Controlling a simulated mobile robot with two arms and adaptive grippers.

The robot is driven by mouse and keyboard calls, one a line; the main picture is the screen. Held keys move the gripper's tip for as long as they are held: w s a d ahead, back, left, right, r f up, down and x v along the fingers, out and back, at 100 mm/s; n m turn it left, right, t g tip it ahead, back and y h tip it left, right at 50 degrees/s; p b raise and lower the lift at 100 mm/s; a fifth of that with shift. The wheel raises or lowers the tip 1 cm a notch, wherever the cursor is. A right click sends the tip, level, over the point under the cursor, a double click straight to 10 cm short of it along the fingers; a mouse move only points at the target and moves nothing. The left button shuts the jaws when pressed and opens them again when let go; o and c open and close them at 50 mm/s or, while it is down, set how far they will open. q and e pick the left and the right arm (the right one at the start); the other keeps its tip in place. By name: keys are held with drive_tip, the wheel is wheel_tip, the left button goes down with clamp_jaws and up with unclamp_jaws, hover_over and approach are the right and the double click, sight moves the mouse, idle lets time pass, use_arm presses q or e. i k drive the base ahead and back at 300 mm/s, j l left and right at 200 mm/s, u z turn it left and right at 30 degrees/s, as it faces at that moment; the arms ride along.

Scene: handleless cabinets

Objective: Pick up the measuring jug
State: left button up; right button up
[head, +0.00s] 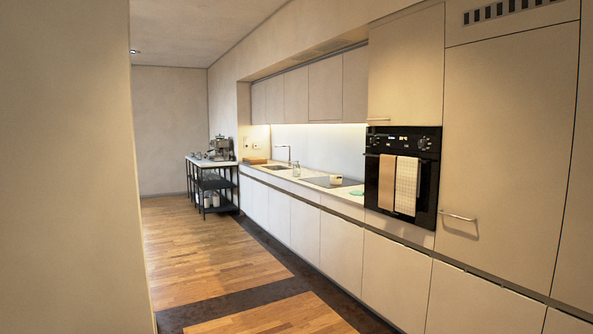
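A small clear, glass-like vessel (296,171) stands on the kitchen counter (315,185), between the sink and the dark hob. It is too small in the head view to tell whether it is the measuring jug. Neither of my grippers shows in the head view, and nothing held is visible.
A wall stands close on the left. Wooden floor (215,255) lies open along the white base cabinets (341,248). An oven (402,172) with two hanging towels is at the right. A black shelf trolley (211,185) with a coffee machine (220,147) stands at the far end.

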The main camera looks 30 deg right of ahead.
sight(296, 168)
drive_tip(key=z, duration=1.35)
drive_tip(key=i+j+u, duration=0.25)
drive_tip(key=i, duration=0.8)
drive_tip(key=i+u, duration=0.3)
drive_tip(key=i, duration=4.95)
